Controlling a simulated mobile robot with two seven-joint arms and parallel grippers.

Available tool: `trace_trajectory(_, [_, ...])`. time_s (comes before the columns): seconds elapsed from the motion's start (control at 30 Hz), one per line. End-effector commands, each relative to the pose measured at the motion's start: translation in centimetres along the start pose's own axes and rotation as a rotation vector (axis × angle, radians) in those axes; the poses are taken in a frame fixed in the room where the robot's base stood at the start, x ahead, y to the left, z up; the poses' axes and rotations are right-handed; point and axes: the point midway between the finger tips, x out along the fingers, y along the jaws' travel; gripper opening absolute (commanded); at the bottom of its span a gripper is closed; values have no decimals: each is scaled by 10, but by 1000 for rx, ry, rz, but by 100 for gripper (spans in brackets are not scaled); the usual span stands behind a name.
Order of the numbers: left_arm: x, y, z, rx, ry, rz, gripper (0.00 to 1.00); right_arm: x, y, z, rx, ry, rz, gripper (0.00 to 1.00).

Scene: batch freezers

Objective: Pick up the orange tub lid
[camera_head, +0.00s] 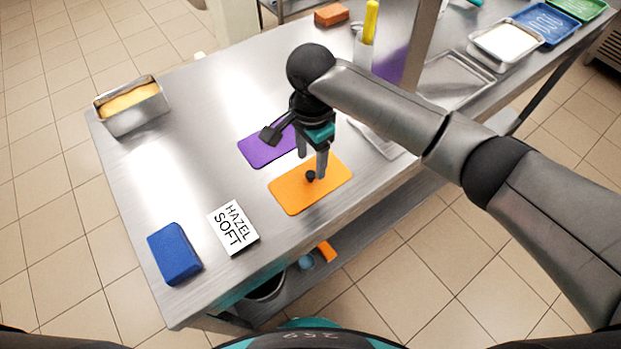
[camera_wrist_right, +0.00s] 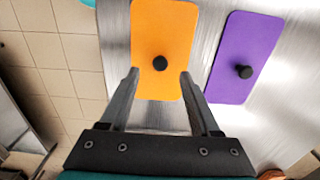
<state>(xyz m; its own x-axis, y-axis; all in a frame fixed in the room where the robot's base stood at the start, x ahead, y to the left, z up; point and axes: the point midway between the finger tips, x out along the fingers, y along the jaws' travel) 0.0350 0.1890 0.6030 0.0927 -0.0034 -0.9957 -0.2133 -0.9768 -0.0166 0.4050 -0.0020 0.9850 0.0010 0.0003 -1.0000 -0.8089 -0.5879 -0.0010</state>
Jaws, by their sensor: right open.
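The orange tub lid (camera_head: 297,195) lies flat on the steel table, near its front edge, with a small black knob (camera_head: 311,175) in its middle. My right gripper (camera_head: 311,165) is above the lid, pointing down, with its fingers apart close to the knob. In the right wrist view the orange lid (camera_wrist_right: 163,30) lies ahead of the open fingers (camera_wrist_right: 160,75), and the knob (camera_wrist_right: 160,64) shows between and just beyond their tips. Nothing is held. My left gripper does not show.
A purple lid (camera_head: 262,150) with a black knob lies just behind the orange one. A metal tub with yellow contents (camera_head: 133,112) stands at the far left. The table's middle left is clear.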

Motion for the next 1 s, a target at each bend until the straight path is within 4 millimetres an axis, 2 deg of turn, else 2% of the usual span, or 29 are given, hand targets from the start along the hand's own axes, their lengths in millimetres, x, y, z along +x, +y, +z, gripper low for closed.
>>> trace_trajectory(0.1, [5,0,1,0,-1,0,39,22,1,1,1,2,4,64])
trace_trajectory(0.23, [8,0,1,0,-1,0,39,38,0,1,1,1,3,64])
trace_trajectory(0.53, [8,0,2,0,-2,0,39,41,0,1,0,0,0,64])
trace_trajectory(1.0, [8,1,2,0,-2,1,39,41,0,1,0,0,0,11])
